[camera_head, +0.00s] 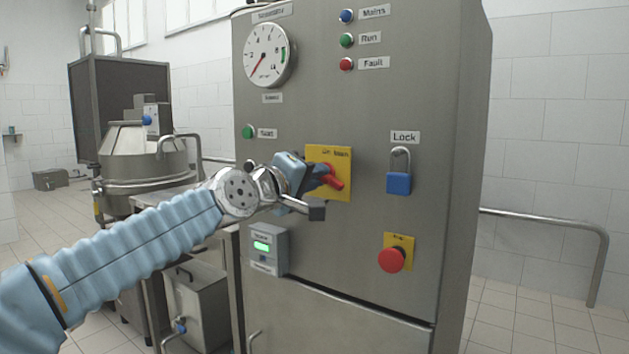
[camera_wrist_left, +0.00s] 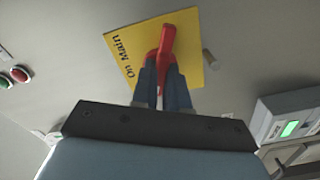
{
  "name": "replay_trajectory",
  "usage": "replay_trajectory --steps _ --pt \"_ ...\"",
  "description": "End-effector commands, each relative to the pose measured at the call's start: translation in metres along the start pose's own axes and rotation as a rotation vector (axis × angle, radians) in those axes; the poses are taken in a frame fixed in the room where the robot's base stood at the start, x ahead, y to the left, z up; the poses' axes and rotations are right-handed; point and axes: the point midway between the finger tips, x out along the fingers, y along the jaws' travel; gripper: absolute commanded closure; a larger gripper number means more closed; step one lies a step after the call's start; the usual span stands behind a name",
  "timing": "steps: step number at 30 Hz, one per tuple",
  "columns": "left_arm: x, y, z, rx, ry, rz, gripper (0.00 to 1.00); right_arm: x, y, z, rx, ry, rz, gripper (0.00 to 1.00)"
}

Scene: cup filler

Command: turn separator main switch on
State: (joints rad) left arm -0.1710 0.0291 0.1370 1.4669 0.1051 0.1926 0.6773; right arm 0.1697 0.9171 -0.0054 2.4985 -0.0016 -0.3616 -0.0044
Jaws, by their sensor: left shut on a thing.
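The main switch is a red handle (camera_head: 334,181) on a yellow plate (camera_head: 341,157) on the steel cabinet front. In the left wrist view the red handle (camera_wrist_left: 166,45) stands out from the yellow plate (camera_wrist_left: 125,41), which reads "On Main". My left gripper (camera_head: 322,175) reaches in from the left at the plate. In the left wrist view its two fingers (camera_wrist_left: 163,92) are shut on the red handle, one on each side. The gripper and wrist hide part of the plate and handle in the head view. My right gripper is not in view.
A blue padlock (camera_head: 398,182) hangs under the "Lock" label to the right of the plate. A red mushroom button (camera_head: 391,259) sits below it. A grey box with a green display (camera_head: 264,246) juts out below my wrist. A gauge (camera_head: 268,54) is above.

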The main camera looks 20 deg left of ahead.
Motion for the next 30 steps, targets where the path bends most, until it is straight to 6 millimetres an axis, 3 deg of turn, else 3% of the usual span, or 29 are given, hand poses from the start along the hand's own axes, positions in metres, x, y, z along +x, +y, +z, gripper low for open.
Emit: replay_trajectory --steps 30 --pt "0.001 -0.003 0.002 0.927 -0.005 -0.002 1.0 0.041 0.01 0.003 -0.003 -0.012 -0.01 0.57"
